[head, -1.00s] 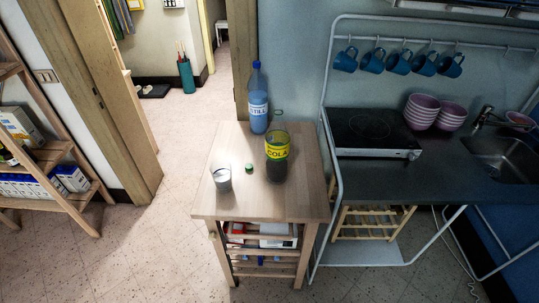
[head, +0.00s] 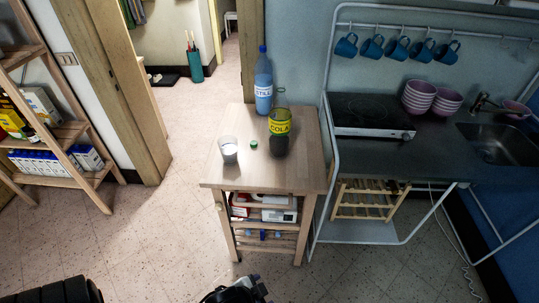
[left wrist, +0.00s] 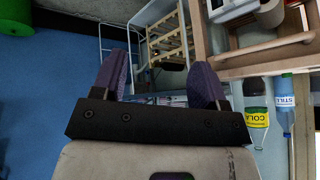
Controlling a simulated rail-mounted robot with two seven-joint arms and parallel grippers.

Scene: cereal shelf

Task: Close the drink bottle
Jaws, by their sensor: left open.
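The cola bottle (head: 279,144) has a yellow label and dark drink in its lower part. It stands upright on the wooden cart and appears uncapped. A small green cap (head: 253,144) lies on the cart top to the bottle's left. In the left wrist view my left gripper (left wrist: 160,82) is open with nothing between its fingers. The cola bottle (left wrist: 257,116) also shows there, to the right of the gripper and well away from it. A dark part of my arm shows at the bottom of the head view. My right gripper is not in view.
The wooden cart (head: 225,179) also carries a blue STILL water bottle (head: 263,82) and a white cup (head: 228,150). A counter (head: 420,157) with hotplate, bowls and sink stands to the right. A wooden shelf (head: 70,132) is at left. The floor before the cart is clear.

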